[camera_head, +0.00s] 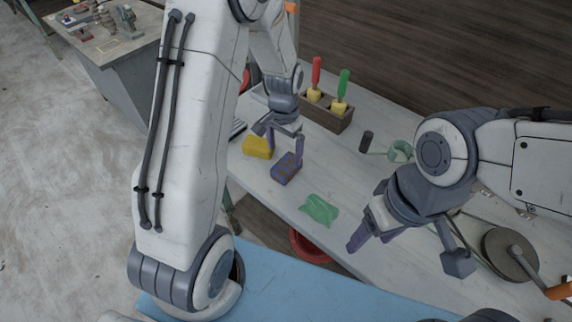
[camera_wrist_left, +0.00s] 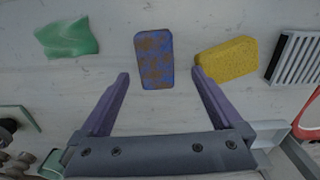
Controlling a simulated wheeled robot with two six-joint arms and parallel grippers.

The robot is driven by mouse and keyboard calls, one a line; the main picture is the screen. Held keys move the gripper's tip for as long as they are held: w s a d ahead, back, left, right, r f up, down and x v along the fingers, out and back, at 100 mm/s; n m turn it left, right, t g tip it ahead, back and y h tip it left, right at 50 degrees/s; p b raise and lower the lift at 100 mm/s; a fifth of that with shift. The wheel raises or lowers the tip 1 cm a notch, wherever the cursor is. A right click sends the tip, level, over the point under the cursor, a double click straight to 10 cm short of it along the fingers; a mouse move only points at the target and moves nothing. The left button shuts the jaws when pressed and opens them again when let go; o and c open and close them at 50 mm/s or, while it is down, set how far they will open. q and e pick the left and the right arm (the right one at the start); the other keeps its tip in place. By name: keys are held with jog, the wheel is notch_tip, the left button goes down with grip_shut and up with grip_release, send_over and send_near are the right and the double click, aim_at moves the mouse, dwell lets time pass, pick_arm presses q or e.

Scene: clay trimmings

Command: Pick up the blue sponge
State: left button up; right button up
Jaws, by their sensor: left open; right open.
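The blue sponge (camera_head: 286,169), with brown stains, lies on the pale worktop. In the left wrist view the blue sponge (camera_wrist_left: 154,58) sits upright in the picture, its near end between the fingertips and the rest beyond them. My left gripper (camera_head: 284,142) is open and empty, close above the sponge in the head view. Its two purple fingers (camera_wrist_left: 160,76) are spread wider than the sponge, with gaps on both sides. My right gripper (camera_head: 408,250) is open and empty over the worktop to the right, well away from the sponge.
A yellow sponge (camera_wrist_left: 227,59) lies close to the right finger in the wrist view. A green cloth (camera_head: 319,209) lies nearby. A wooden holder (camera_head: 327,115) with red- and green-handled tools stands behind. A red bucket (camera_head: 309,247) is below the worktop edge.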

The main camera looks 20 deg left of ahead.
aim_at(287, 163)
pick_arm(q)
jog(key=f, duration=0.2)
jog(key=f+p, duration=0.1)
jog(key=f, duration=0.2)
jog(key=shift+d+f, duration=0.3)
jog(key=shift+d, duration=0.05)
jog(key=shift+f, duration=0.4)
jog(key=c, duration=1.3)
jog(key=shift+r, duration=0.5)
jog(key=r, duration=0.2)
jog(key=r+b, duration=0.1)
jog(key=shift+s+d+r, duration=0.2)
jog(key=shift+s+r, duration=0.1)
jog(key=s+d+r, duration=0.1)
jog(key=s+r, duration=0.1)
jog(key=s, duration=0.1)
jog(key=s+d+r+b, duration=0.1)
jog(key=s+d+r, duration=0.1)
jog(key=s, duration=0.1)
jog(key=s+d+r, duration=0.2)
jog(key=s, duration=0.1)
jog(key=shift+s+d+r, duration=0.15)
jog(key=shift+s+r, duration=0.1)
jog(key=shift+s, duration=0.05)
